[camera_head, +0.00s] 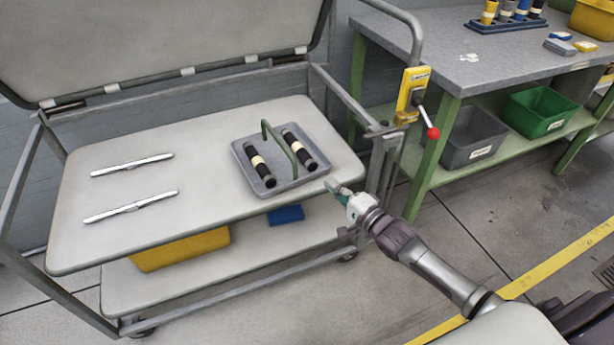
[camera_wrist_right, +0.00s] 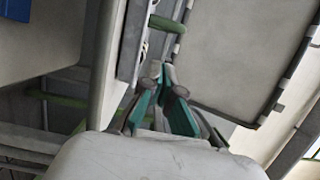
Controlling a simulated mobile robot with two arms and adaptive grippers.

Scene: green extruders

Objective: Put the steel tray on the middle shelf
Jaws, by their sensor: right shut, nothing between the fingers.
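The steel tray (camera_head: 281,188) is grey with a green arched handle (camera_head: 280,150). It rests flat on the pale middle shelf (camera_head: 215,200) of a cart, near that shelf's right end. Two dark cylinders with cream bands, a left one (camera_head: 260,164) and a right one (camera_head: 299,150), lie in it, one on each side of the handle. My right gripper (camera_head: 335,188) is shut and empty, just right of the tray's front right corner and apart from the handle. It also shows in the right wrist view (camera_wrist_right: 164,72), fingertips together. My left gripper is not in view.
Two silver tools (camera_head: 132,164) lie on the shelf's left half. A raised panel (camera_head: 150,40) stands above the shelf. The lower shelf (camera_head: 250,250) holds a yellow bin (camera_head: 180,249) and a blue item (camera_head: 286,215). A green-framed bench (camera_head: 480,65) with bins stands at right.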

